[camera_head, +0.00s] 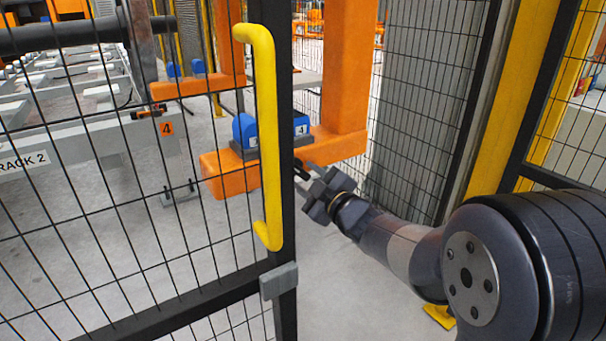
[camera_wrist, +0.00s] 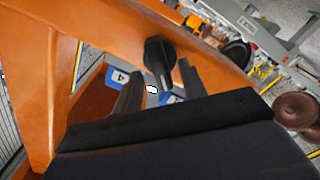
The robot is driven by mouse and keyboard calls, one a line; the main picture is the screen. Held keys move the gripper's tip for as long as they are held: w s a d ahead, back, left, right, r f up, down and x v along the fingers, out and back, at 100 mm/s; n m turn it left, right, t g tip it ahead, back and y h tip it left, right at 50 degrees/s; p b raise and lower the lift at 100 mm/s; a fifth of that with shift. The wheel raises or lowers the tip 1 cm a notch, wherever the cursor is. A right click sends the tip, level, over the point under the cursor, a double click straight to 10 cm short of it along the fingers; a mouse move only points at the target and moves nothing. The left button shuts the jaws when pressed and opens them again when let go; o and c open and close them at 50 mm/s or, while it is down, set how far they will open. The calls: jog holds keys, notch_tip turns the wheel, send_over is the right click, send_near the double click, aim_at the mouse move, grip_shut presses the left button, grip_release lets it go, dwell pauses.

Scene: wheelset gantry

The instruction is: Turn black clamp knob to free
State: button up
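The black clamp knob (camera_wrist: 158,58) shows in the wrist view, with a rounded head and a narrow bar pointing down. It sits against the orange beam. My gripper (camera_wrist: 160,88) has its two dark fingers apart, one to the left of the knob and one to the right. There is a visible gap at the left finger; whether the right finger touches the knob I cannot tell. In the head view my gripper (camera_head: 308,174) is at the near side of the orange beam, just right of the gate post. The knob cannot be made out clearly there.
A blue block (camera_head: 245,131) labelled 4 sits on the orange beam (camera_head: 225,178); it also shows in the wrist view (camera_wrist: 118,77). A mesh gate with a yellow handle (camera_head: 268,140) stands left of my arm. An orange upright (camera_head: 347,65) rises behind.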

aim_at(302, 174)
jog(key=p+v, duration=0.1)
jog(key=v, duration=0.7)
jog(key=shift+s+d, duration=0.2)
jog(key=b+x, duration=0.1)
jog(key=x, duration=1)
jog(key=shift+s+b, duration=0.1)
jog(key=shift+b, duration=0.2)
